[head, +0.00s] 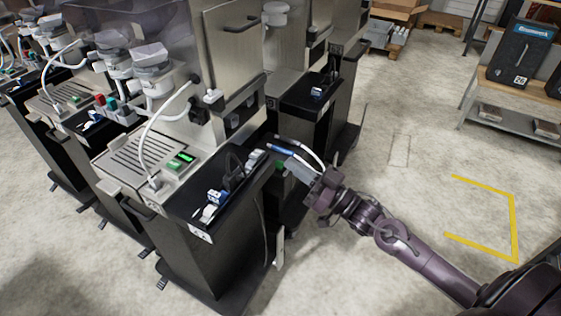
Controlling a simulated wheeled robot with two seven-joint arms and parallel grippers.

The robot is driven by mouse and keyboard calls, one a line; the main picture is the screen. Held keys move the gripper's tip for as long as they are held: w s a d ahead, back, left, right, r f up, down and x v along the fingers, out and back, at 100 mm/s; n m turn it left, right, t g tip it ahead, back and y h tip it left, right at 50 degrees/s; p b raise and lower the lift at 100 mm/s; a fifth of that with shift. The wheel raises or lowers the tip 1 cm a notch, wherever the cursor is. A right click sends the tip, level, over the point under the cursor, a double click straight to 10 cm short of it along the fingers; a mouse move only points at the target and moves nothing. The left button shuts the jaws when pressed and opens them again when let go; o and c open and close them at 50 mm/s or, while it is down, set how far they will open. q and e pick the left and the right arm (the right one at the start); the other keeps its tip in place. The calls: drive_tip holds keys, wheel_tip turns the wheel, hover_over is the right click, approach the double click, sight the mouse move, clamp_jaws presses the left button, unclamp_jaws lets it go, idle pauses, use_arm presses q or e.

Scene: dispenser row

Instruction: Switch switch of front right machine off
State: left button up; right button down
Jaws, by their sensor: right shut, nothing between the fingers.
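The front right machine (205,260) is a dark cabinet with a metal drip tray and a tall steel body. A small switch (182,160) glows green on its top, beside the drip tray. My right gripper (297,165) is shut and empty, at the right end of the machine's black top. It is to the right of the green switch and clearly apart from it. I cannot tell whether its fingertips touch anything there. My left gripper is not in view.
Small blue and white items (214,197) lie on the machine's black top, and a white hose (147,135) arches over the drip tray. More machines stand left and behind. A shelf (515,88) stands at right. The floor (420,150) between is mostly clear.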

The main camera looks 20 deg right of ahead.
wheel_tip(320, 180, up, 3)
drive_tip(key=p, duration=0.2)
hover_over(265, 169)
drive_tip(key=d, duration=0.1)
drive_tip(key=shift+w+a+f, duration=0.1)
drive_tip(key=shift+w+a, duration=0.25)
drive_tip(key=shift+w, duration=0.05)
drive_tip(key=shift+s+a+f, duration=0.1)
drive_tip(key=shift+s+f, duration=0.1)
drive_tip(key=shift+f, duration=1.05)
drive_tip(key=shift+s+f, duration=0.1)
drive_tip(key=shift+f, duration=0.55)
